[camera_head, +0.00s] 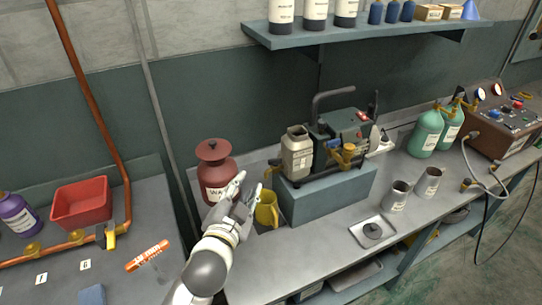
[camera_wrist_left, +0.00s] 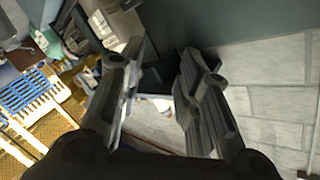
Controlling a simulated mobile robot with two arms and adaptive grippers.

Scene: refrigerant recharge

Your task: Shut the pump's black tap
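The pump (camera_head: 342,128) is a dark green machine with a black handle on top. It stands on a blue-grey block (camera_head: 325,193) on the bench. Brass fittings (camera_head: 347,154) show on its front. A slim black upright part (camera_head: 374,104) shows at its right end; I cannot tell whether this is the black tap. My left gripper (camera_head: 246,184) is open and empty, left of the block, between the red canister and the yellow jug. In the left wrist view its two fingers (camera_wrist_left: 163,68) are apart with nothing between them. My right gripper is not in view.
A red canister (camera_head: 213,172) and a yellow jug (camera_head: 267,209) stand close to my left gripper. A beige can (camera_head: 297,153) is at the pump's left end. Two grey cups (camera_head: 397,195), a small scale (camera_head: 372,231) and green bottles (camera_head: 427,132) stand to the right. The front bench is mostly clear.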

